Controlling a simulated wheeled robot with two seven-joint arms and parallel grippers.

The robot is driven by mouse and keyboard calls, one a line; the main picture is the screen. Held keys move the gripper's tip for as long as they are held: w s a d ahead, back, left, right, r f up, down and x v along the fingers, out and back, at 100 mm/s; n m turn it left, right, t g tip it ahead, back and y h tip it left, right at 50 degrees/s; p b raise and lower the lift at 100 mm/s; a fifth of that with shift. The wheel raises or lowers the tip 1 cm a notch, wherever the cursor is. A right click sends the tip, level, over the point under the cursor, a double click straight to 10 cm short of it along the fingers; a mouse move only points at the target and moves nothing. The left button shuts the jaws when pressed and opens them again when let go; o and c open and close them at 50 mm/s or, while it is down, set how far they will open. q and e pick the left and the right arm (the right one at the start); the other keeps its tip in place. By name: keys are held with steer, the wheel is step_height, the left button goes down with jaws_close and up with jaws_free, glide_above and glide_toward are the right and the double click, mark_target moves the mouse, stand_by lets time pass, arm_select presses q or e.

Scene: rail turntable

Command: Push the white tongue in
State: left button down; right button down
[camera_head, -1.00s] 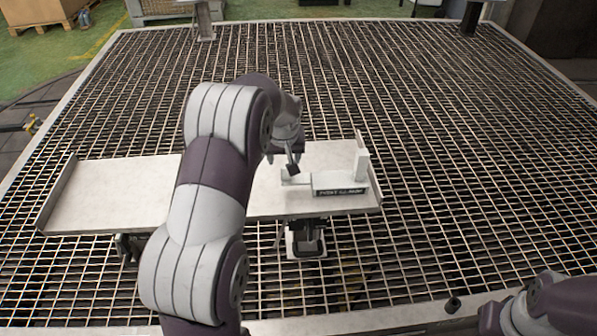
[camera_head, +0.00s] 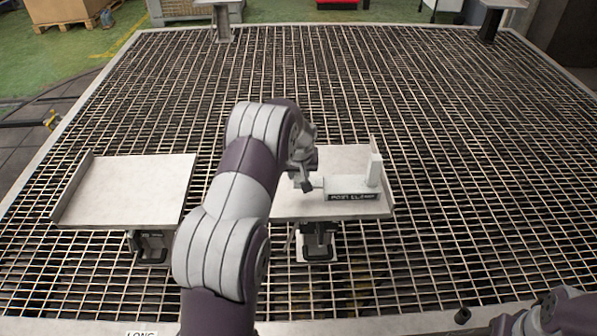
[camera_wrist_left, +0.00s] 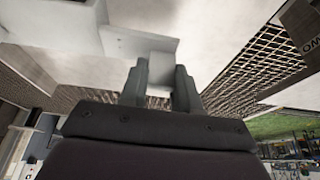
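The block lies on the right pale plate (camera_head: 350,157). My left gripper (camera_head: 305,186) is at the tongue's outer left end. In the left wrist view its two fingers (camera_wrist_left: 160,85) stand on either side of a pale piece that fills the space between them, which looks like the tongue's end (camera_wrist_left: 160,68). The fingers hide part of the tongue. My right gripper is out of view.
A second pale plate (camera_head: 125,185) lies to the left, across a gap partly hidden by my left arm. A metal grating (camera_head: 450,130) surrounds both and is mostly clear.

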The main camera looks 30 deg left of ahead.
arm_select(q)
steer(key=w+d, duration=0.1)
steer(key=d, duration=0.1)
steer(key=w+d+b, duration=0.1)
steer(key=d, duration=0.1)
steer(key=w+d, duration=0.1)
steer(key=shift+w+d+b, duration=0.2)
steer(key=shift+d+b, duration=0.1)
steer(key=shift+d, duration=0.1)
steer(key=c, duration=0.8)
jaws_free()
